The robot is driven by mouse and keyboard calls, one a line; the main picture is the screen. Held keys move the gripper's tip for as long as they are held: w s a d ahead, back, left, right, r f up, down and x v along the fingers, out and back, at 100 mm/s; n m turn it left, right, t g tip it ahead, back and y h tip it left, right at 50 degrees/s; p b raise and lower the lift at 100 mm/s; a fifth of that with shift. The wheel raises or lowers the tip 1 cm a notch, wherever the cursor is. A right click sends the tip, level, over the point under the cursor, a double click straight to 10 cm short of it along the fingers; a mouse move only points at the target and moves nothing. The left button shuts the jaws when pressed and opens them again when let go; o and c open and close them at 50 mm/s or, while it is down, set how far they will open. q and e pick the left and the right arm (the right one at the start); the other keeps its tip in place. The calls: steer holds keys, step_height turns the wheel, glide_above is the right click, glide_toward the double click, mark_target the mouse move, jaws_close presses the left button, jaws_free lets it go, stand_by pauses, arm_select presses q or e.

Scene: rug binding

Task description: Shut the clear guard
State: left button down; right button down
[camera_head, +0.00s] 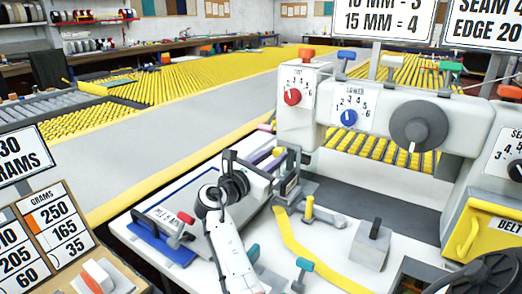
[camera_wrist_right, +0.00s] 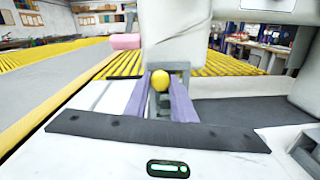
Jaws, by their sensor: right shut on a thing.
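The clear guard's transparent sheet cannot be made out against the white sewing machine (camera_head: 442,115). A small yellow knob (camera_wrist_right: 187,77), which may be the guard's handle, sits between the purple fingers of my right gripper (camera_wrist_right: 166,92) in the wrist view. In the head view my right gripper (camera_head: 273,162) is below the machine's left end, under the red dial, and shut on that yellow knob (camera_head: 278,152). How the knob joins the guard is hidden. My left gripper is not in view.
A yellow strip (camera_head: 300,250) runs over the white table beside a yellow-topped post (camera_head: 309,207) and a grey block (camera_head: 371,246). A blue-based tool with a red knob (camera_head: 186,217) lies left of my arm. Signs stand at the left. Yellow rollers (camera_head: 190,70) fill the background.

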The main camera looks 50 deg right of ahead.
steer(key=shift+f, duration=0.35)
steer(key=c, duration=1.8)
jaws_free()
steer(key=shift+s, duration=0.1)
steer(key=shift+o, duration=0.2)
steer(key=shift+a, duration=0.2)
steer(key=s+a, duration=0.1)
steer(key=a, duration=0.9)
steer(key=shift+s, duration=0.2)
steer(key=shift+d, duration=0.1)
